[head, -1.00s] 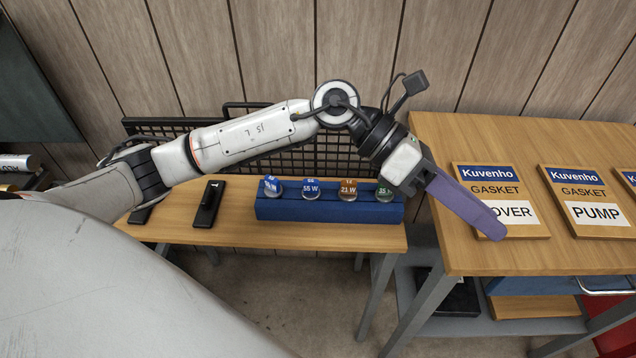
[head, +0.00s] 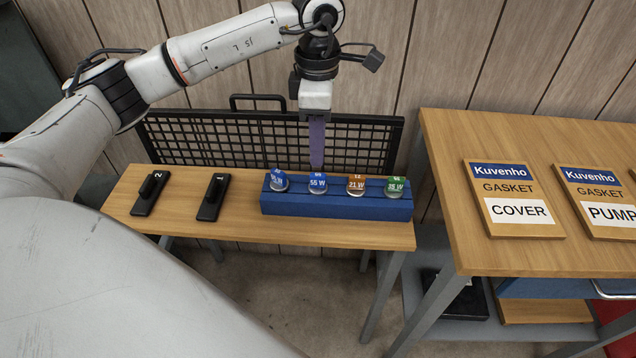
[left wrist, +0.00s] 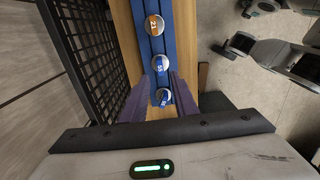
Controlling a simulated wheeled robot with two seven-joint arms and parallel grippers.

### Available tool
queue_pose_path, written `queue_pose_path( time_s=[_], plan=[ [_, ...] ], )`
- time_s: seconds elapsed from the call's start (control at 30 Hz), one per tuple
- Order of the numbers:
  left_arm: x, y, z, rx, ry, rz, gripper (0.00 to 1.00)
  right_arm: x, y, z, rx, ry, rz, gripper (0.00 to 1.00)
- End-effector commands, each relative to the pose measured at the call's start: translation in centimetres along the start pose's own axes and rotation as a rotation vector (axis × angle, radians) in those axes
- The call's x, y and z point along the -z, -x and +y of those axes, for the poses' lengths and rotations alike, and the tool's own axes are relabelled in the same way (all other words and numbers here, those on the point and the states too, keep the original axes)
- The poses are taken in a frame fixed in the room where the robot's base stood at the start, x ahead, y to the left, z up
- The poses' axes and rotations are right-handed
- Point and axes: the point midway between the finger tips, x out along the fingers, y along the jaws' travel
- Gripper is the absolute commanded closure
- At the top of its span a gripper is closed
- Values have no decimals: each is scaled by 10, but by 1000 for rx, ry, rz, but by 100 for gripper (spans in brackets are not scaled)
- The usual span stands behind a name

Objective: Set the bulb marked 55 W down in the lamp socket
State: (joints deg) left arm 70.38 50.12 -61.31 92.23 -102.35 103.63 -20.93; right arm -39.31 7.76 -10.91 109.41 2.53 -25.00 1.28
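The bulb marked 55 W (head: 317,184) has a blue label and stands in a blue rack (head: 335,208) on the low wooden bench. In the left wrist view this bulb (left wrist: 160,63) shows just beyond my fingers. My left gripper (head: 317,168) points down above the back of the rack by the 55 W bulb. In the left wrist view its two purple fingers are apart, with nothing held between them. A tilted blue-labelled bulb (head: 279,182) is left of the 55 W bulb. I cannot make out a lamp socket. My right gripper is not in view.
A 21 W orange bulb (head: 356,186) and a green-labelled bulb (head: 396,188) stand to the right. Two black blocks (head: 151,193) (head: 214,197) lie left of the rack. A black mesh panel (head: 220,142) stands behind. A higher table (head: 450,200) holds gasket boxes.

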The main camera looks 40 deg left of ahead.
Motion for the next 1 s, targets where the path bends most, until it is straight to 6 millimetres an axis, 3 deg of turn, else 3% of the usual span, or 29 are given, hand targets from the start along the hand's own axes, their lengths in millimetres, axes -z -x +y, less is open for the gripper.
queue_pose_path(
  time_s=[0.1,0.4,0.77,1.0],
  plan=[
    [0,-25,-1,2,0,1,73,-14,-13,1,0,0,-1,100],
    [0,-62,-1,2,-1,-1,73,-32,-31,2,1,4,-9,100],
    [-1,-65,0,1,-1,-2,73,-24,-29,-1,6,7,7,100],
    [-1,-65,0,1,-1,-2,92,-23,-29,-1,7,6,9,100]
  ],
)
